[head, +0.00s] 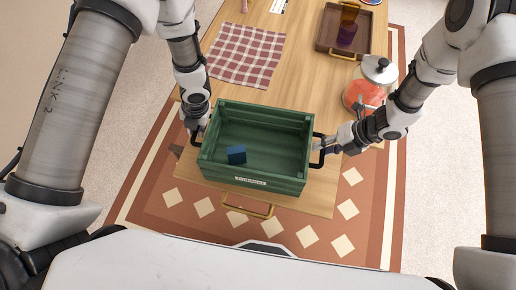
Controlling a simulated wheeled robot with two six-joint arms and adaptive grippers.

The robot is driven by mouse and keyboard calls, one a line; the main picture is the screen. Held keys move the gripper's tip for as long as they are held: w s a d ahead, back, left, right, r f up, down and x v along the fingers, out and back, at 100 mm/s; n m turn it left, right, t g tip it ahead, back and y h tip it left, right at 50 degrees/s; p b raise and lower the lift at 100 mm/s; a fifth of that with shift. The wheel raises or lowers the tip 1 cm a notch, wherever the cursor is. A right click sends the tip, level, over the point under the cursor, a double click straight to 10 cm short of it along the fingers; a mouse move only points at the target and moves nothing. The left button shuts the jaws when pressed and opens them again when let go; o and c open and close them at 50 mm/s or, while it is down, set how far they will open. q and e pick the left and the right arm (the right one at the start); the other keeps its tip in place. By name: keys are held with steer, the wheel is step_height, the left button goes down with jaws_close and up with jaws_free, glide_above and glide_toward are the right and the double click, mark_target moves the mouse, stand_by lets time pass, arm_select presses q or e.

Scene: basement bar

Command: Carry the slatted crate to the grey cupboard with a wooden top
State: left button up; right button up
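The green slatted crate (255,183) is at the near end of a wooden table, with a small dark blue cube (236,154) inside and a pale label on its near wall. It has a black handle on each short side. My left gripper (195,134) is at the left handle, and its fingers are mostly hidden by the arm and crate rim. My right gripper (322,146) is at the right handle (318,158), with its fingers around or against it; whether they are closed is too small to tell. I cannot tell whether the crate rests on the table. No grey cupboard is identifiable.
The wooden table (283,88) carries a red checked cloth (247,54), a brown tray (325,41) with an amber and purple item, and a glass jar (365,92) with a metal lid close to my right arm. A patterned rug (158,218) lies on the floor below.

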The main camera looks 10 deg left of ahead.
arm_select(q)
steer(key=shift+f, duration=0.45)
arm_select(e)
steer(key=shift+a+f, duration=0.2)
steer(key=shift+f, duration=0.2)
arm_select(q)
jaws_close()
arm_select(e)
jaws_close()
arm_select(q)
steer(key=shift+r, duration=0.1)
arm_select(e)
steer(key=shift+r, duration=0.1)
